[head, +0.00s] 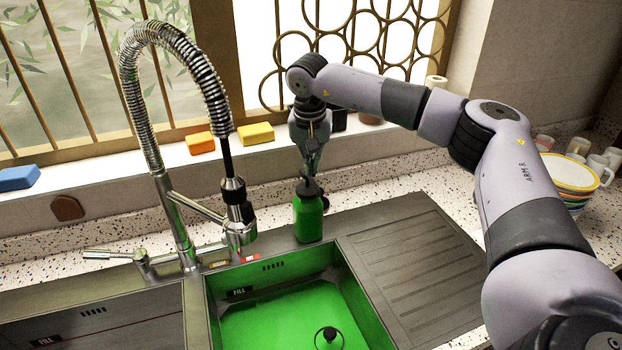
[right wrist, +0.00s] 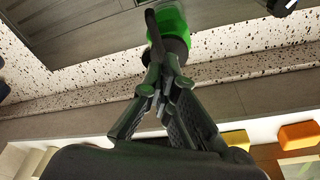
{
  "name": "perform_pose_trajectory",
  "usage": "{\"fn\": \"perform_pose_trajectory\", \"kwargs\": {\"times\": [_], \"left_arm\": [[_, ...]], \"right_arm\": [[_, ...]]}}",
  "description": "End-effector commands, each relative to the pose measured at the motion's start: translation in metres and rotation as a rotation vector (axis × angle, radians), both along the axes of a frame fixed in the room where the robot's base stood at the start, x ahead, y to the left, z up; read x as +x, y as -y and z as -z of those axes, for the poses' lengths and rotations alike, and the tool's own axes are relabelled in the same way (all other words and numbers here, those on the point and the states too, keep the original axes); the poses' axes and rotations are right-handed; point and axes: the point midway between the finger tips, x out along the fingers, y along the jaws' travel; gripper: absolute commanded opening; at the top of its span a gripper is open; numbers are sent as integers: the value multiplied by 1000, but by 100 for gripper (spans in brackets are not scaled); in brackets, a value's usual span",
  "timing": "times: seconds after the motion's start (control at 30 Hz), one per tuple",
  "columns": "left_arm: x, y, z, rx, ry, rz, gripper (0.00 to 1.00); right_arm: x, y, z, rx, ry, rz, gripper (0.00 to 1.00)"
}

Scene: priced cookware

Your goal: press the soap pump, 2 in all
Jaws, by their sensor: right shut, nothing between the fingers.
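The soap bottle (head: 308,216) is green with a black pump head (head: 308,187). It stands upright on the sink's back rim, behind the green basin. My right gripper (head: 310,172) points down right over the pump head, with its fingers shut and empty. The fingertips look to be at or just above the pump; I cannot tell whether they touch it. In the right wrist view the shut fingers (right wrist: 163,90) lie in front of the black pump (right wrist: 172,47) and hide part of it. The green bottle (right wrist: 172,18) shows beyond. My left gripper is not in view.
A tall spring faucet (head: 180,200) stands left of the bottle. The green basin (head: 265,320) lies in front, with a ribbed drainboard (head: 420,260) to its right. Sponges (head: 256,133) sit on the ledge behind. Stacked bowls (head: 568,175) and cups are at the far right.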

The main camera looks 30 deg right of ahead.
Motion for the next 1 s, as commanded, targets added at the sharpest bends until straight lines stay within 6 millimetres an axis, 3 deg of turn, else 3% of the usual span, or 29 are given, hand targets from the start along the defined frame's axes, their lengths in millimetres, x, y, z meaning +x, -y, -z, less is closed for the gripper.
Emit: {"fn": "perform_pose_trajectory", "kwargs": {"times": [0.27, 0.93, 1.0], "left_arm": [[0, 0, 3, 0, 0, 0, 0], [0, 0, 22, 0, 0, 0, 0], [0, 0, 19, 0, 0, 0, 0]], "right_arm": [[0, 0, 5, 0, 0, 0, 0], [0, 0, 46, 1, -1, 0, 0], [0, 0, 43, 0, 0, 0, 0]]}}
